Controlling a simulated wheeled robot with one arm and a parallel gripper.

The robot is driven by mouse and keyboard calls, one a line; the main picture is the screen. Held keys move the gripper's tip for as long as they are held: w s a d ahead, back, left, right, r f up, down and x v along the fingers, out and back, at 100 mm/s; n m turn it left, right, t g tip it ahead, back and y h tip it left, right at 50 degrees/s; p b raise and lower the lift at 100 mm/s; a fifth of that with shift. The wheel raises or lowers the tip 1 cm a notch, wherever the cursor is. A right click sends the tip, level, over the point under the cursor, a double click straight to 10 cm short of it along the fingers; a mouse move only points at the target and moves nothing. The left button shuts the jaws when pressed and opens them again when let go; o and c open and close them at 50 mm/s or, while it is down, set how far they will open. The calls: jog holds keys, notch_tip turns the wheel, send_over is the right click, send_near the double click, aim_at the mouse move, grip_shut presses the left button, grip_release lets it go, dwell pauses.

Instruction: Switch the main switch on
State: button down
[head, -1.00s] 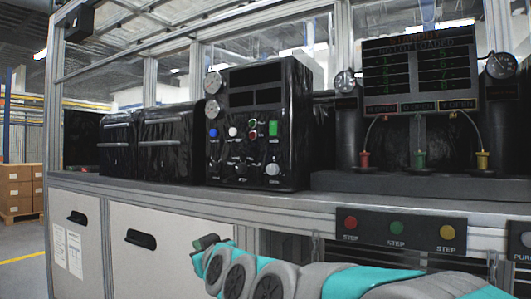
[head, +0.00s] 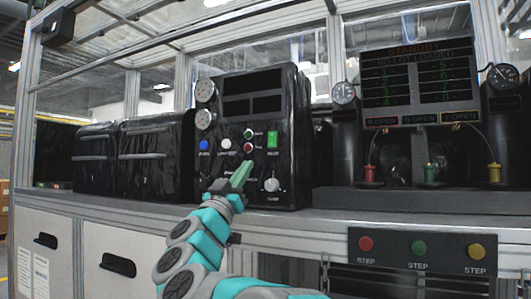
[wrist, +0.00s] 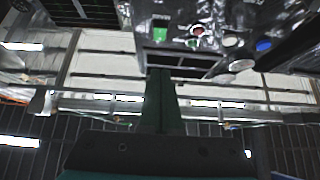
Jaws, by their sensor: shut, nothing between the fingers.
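The black control box (head: 252,140) stands on the bench. On its front are a green lit rocker switch (head: 272,140) at the right and a grey round knob (head: 271,184) below it. Their labels are too small to read, so I cannot tell which is the main switch. My gripper (head: 242,175) is shut and empty, in front of the lower middle of the box, left of the knob. It hides part of the lower panel; contact cannot be told. In the wrist view, my shut fingers (wrist: 160,85) point toward the panel at the top.
The box also carries blue (head: 204,145), white and small red and green buttons, and two gauges. A screen (head: 419,85) reading STANDBY stands right, above coloured fittings. Red, green and yellow step buttons (head: 419,247) line the bench front. Black covered units (head: 150,155) stand left.

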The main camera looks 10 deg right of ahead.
jog(key=shift+d, duration=0.1)
dwell(0.3)
send_near(272, 141)
jog(key=s+r+x, duration=0.1)
jog(key=x, duration=0.4)
jog(key=shift+w+d+f+p, duration=0.1)
jog(key=shift+w+f+p, duration=0.2)
jog(key=shift+w, duration=0.4)
jog(key=shift+d, duration=0.1)
